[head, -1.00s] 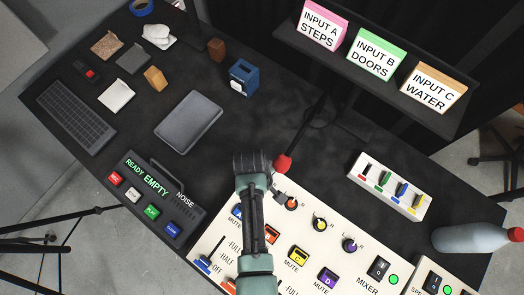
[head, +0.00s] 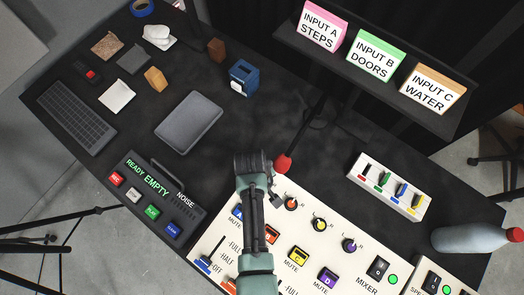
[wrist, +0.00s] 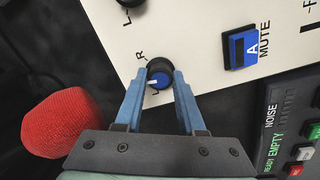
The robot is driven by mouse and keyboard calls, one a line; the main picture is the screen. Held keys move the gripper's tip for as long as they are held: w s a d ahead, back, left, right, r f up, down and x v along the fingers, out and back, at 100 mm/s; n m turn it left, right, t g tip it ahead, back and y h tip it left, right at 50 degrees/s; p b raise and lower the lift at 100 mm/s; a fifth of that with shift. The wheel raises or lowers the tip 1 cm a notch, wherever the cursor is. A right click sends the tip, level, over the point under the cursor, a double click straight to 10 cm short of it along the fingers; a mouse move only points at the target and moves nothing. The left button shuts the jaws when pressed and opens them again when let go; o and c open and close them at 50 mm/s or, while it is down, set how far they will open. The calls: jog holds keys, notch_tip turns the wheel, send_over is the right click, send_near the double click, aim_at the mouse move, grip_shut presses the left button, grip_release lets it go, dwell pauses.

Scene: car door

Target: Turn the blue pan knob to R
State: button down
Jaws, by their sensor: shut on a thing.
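The blue pan knob (wrist: 159,76) is round and dark-sided with a blue cap, and sits on the cream mixer panel (wrist: 110,22). Its short white pointer mark lies toward the left of the cap, between the printed R and L and nearer the L. My gripper (wrist: 161,80) has one blue finger on each side of the knob and is shut on it. In the head view my arm and gripper (head: 253,166) cover the blue pan knob.
A red foam microphone (wrist: 60,125) stands close beside my gripper. The blue mute button A (wrist: 240,48) is nearby on the panel. The orange (head: 291,203), yellow (head: 320,224) and purple (head: 349,245) pan knobs run off to the right.

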jog(key=m+p, duration=0.1)
jog(key=m, duration=0.9)
jog(key=shift+d, duration=0.1)
dwell(0.4)
jog(key=c, duration=0.8)
grip_release()
jog(key=r, duration=0.8)
jog(key=s+a+r, duration=0.1)
jog(key=r, duration=0.4)
